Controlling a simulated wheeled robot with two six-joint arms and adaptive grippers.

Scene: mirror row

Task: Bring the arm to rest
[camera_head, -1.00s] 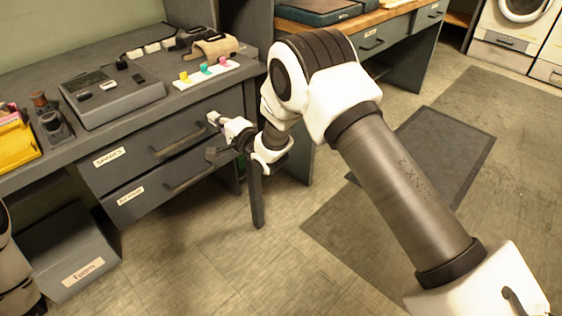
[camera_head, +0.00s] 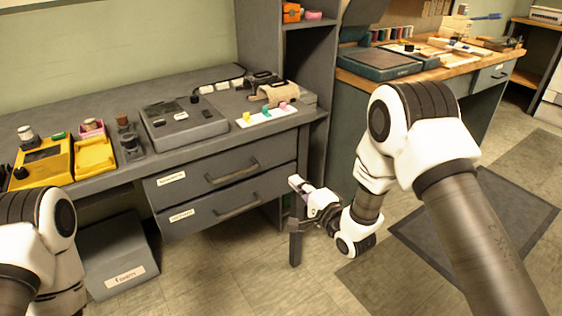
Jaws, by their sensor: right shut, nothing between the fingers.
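My right arm comes in from the lower right, bent at a white and black elbow joint. Its gripper (camera_head: 299,190) is shut and empty, in front of the right end of the desk's drawers and below the desktop. Whether it touches the desk front cannot be told. My left arm shows only as a white and grey joint at the lower left. Its gripper is out of view.
The grey desk (camera_head: 90,184) has two closed drawers (camera_head: 240,168) and carries a grey console (camera_head: 183,122) and yellow cases (camera_head: 94,156). A wooden-topped bench (camera_head: 440,72) is behind my right arm.

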